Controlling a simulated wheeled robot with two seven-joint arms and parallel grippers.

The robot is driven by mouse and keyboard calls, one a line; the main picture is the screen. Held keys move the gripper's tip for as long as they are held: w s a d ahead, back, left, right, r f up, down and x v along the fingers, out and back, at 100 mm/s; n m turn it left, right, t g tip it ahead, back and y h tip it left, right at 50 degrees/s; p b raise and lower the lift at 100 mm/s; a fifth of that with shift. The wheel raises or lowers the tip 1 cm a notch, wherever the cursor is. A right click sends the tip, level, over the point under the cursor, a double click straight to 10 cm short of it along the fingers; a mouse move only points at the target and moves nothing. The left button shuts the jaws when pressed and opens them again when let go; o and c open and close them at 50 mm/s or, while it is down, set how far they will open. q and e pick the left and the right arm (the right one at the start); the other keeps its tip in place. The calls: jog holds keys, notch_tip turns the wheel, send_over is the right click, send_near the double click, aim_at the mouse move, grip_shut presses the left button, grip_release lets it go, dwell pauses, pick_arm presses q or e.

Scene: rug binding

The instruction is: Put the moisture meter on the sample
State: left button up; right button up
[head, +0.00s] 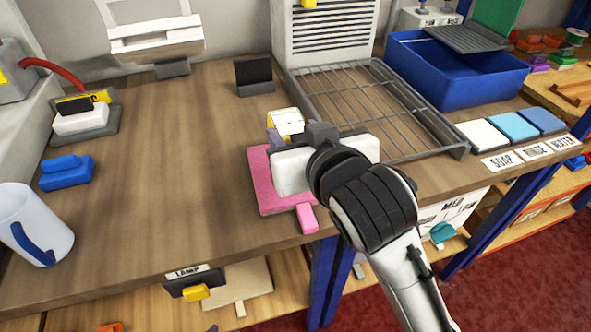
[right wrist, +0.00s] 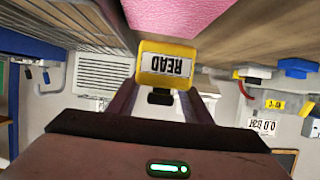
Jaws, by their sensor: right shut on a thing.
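In the right wrist view the meter (right wrist: 166,66) shows between the two fingers. In the head view the meter (head: 287,122) is at the far edge of the pink sample, partly hidden by my gripper (head: 294,137). The sample (head: 262,185) is a flat pink square with a pink tab on the table's front part; my wrist covers much of it. The sample also shows in the right wrist view (right wrist: 170,12). Whether meter and sample touch is unclear. My left gripper is out of view.
A wire rack (head: 375,100) stands right behind the sample, with a blue bin (head: 455,80) beyond. A small black stand (head: 254,77) is at the back. A white mug (head: 35,225) and a blue block (head: 66,173) are at left. The middle-left table (head: 165,170) is clear.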

notch_tip(320, 180, down, 3)
jog(key=shift+r, duration=0.15)
notch_tip(320, 180, down, 4)
jog(key=shift+r+b, duration=0.15)
jog(key=shift+b, duration=0.45)
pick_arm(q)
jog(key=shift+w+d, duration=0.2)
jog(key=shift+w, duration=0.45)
pick_arm(e)
jog(key=shift+f, duration=0.3)
jog(key=o, duration=1.2)
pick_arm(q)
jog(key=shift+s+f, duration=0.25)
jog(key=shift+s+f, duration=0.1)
pick_arm(e)
jog(key=shift+r, duration=0.1)
